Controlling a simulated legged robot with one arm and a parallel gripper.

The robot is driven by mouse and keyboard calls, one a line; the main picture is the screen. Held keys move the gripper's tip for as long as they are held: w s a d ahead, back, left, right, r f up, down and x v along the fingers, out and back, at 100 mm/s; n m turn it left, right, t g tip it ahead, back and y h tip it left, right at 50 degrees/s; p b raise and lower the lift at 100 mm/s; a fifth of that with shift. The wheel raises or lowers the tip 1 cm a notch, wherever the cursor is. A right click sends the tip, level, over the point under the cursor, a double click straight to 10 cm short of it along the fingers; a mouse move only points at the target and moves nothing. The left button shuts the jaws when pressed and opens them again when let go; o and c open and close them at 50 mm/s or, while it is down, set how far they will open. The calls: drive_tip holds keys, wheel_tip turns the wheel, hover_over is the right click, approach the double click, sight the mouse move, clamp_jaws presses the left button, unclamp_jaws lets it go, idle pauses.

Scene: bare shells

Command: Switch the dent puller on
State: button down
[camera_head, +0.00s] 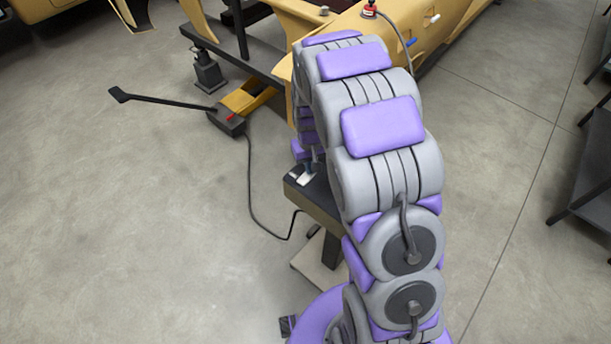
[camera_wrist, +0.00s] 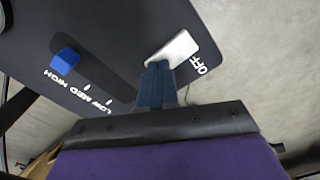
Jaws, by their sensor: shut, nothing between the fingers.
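The dent puller's control box (camera_head: 324,203) stands on a post, partly hidden behind my arm. The wrist view shows its black top panel (camera_wrist: 110,25) close up. A white switch (camera_wrist: 178,47) sits there with the word OFF beside its right end. A blue slider knob (camera_wrist: 66,61) sits to the left, by the marks LOW, MED and HIGH. My gripper (camera_wrist: 159,68) is shut and empty, its fingertips at the near edge of the switch. I cannot tell whether they touch it. In the head view, the fingertips show just above the panel, beside a pale switch (camera_head: 304,176).
A black cable (camera_head: 253,205) runs across the floor from the control box to a small black unit (camera_head: 227,120) with a long handle (camera_head: 160,100). Yellow body shells (camera_head: 400,30) on a dark frame stand behind. Dark shelving (camera_head: 590,200) is at the right. The left floor is clear.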

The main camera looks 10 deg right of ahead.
drive_tip(key=shift+f, duration=0.15)
drive_tip(key=shift+r+p, duration=1.35)
drive_tip(key=shift+r, duration=2.2)
drive_tip(key=s+r, duration=1.2)
drive_tip(key=s, duration=0.3)
drive_tip(key=s+r+g, duration=0.1)
drive_tip(key=s+r, duration=0.1)
drive_tip(key=s, duration=0.7)
drive_tip(key=s+r+m, duration=0.1)
drive_tip(key=s+r, duration=0.1)
drive_tip(key=s, duration=0.8)
drive_tip(key=shift+s+g, duration=0.15)
drive_tip(key=shift+g, duration=0.25)
